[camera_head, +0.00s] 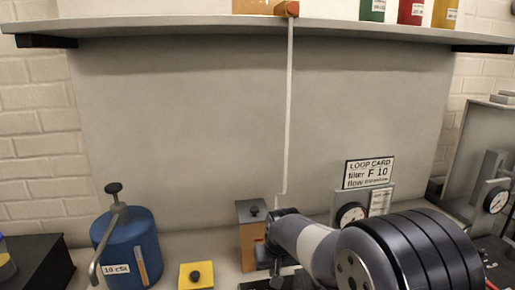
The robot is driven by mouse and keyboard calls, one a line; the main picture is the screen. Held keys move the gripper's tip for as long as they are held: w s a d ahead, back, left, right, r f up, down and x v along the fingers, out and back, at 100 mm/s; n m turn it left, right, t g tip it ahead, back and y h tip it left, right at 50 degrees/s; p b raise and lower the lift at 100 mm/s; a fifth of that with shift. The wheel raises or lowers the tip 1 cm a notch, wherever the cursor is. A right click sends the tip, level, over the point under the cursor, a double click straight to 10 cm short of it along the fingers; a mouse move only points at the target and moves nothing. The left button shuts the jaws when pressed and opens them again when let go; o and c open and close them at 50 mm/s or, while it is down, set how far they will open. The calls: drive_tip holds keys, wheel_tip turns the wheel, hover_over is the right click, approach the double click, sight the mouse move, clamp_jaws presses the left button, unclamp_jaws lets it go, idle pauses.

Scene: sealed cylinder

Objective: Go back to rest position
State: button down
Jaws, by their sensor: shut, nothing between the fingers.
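My gripper (276,268) shows only as small dark parts below the wrist, at the bottom of the view. It is shut, and I see nothing held in it. The arm hides part of the bench and the box's right side.
A gauge (350,215) and a loop card (369,173) stand behind my arm. A shelf (200,28) overhangs; grey equipment (484,150) stands right.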

drive_tip(key=shift+r+n, duration=0.3)
drive_tip(key=shift+r, duration=0.05)
drive_tip(key=v, duration=0.8)
drive_tip(key=shift+r+b, duration=0.25)
drive_tip(key=shift+b, duration=0.05)
drive_tip(key=shift+d, duration=0.1)
